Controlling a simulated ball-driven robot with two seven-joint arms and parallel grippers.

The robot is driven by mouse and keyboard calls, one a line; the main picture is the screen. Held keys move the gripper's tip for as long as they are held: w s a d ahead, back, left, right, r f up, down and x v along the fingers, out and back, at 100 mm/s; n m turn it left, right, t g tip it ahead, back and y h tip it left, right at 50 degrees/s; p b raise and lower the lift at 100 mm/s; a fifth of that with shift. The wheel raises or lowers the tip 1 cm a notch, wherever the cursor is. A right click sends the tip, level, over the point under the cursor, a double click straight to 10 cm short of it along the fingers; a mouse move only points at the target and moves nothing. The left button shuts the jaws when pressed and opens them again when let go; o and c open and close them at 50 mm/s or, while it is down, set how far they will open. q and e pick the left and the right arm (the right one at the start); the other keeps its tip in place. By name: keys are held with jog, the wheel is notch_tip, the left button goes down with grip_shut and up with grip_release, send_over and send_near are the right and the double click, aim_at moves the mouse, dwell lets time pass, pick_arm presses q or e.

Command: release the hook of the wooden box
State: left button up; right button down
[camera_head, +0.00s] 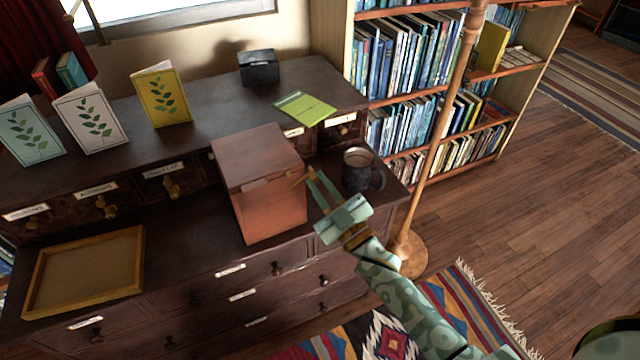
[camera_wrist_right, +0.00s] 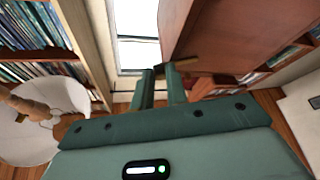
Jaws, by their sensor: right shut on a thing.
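The wooden box (camera_head: 268,212) stands upright on the lower ledge of the dark dresser, with its reddish-brown lid shut. A small brown hook (camera_head: 299,179) sits at the box's right side, just under the lid. My right gripper (camera_head: 312,181) reaches in from the lower right, with its fingertips at the hook. In the right wrist view the box (camera_wrist_right: 235,38) fills the upper right. There the gripper's fingertips (camera_wrist_right: 160,72) are shut on the small hook (camera_wrist_right: 184,64) beside the box; the fingers partly hide it. My left gripper is not in view.
A dark mug (camera_head: 357,172) stands just right of the box, close to my right gripper. An empty wooden tray (camera_head: 134,262) lies to the left. Cards, a green booklet (camera_head: 306,107) and a black box (camera_head: 258,68) are on the dresser top. A lamp pole (camera_head: 437,135) stands to the right.

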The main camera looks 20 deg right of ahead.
jog(key=shift+f+m+h, duration=0.3)
jog(key=shift+m+h, duration=0.1)
jog(key=shift+m, duration=0.3)
jog(key=c, duration=1.4)
grip_release()
jog(key=v, duration=1.6)
jog(key=shift+f+p, duration=0.25)
jog(key=shift+p, duration=0.05)
